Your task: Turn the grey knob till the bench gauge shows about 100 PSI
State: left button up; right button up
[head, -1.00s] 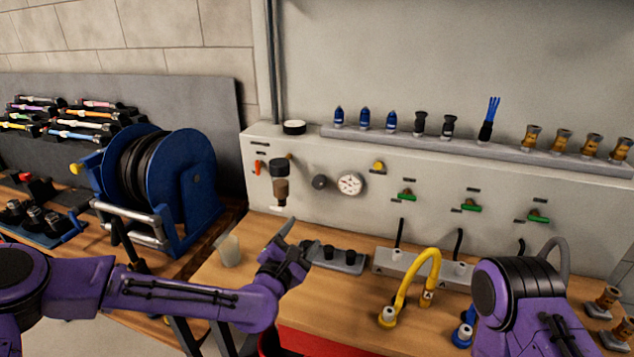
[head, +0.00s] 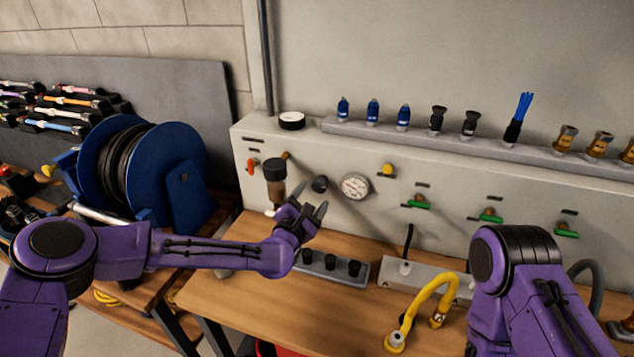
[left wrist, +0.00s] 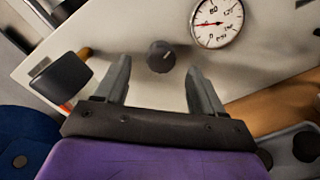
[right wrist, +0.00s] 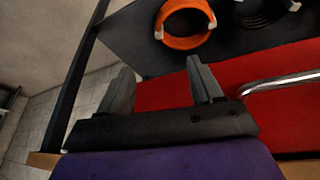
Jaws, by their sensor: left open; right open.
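The grey knob (head: 320,184) is on the front of the light panel, just left of the round white gauge (head: 355,186). In the left wrist view the knob (left wrist: 161,56) sits beyond and between my open fingertips, apart from them. The gauge (left wrist: 217,22) shows there too, partly cut off, with its red needle pointing left; the exact reading is too small to tell. My left gripper (head: 308,208) is open and empty, just below the knob. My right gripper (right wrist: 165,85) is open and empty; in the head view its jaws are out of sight.
A dark-capped filter unit (head: 275,182) sticks out left of the knob. A strip with black fittings (head: 330,268) lies on the bench below. A blue hose reel (head: 160,170) stands at left. The right wrist view shows an orange ring (right wrist: 185,25) over a red surface.

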aim_at(318, 188)
pick_arm(q)
jog(key=x, duration=0.3)
jog(key=f+p+x, duration=0.1)
jog(key=x, duration=0.1)
jog(key=shift+w, duration=0.3)
jog(key=shift+s+r, duration=0.25)
jog(key=shift+s, duration=0.05)
jog(key=shift+w, duration=0.15)
jog(key=c, duration=1.1)
jog(key=shift+o, duration=0.2)
pick_arm(e)
jog(key=shift+w+r, duration=0.25)
jog(key=shift+r, duration=0.45)
pick_arm(q)
jog(key=shift+f, duration=0.1)
pick_arm(e)
jog(key=shift+f, duration=0.15)
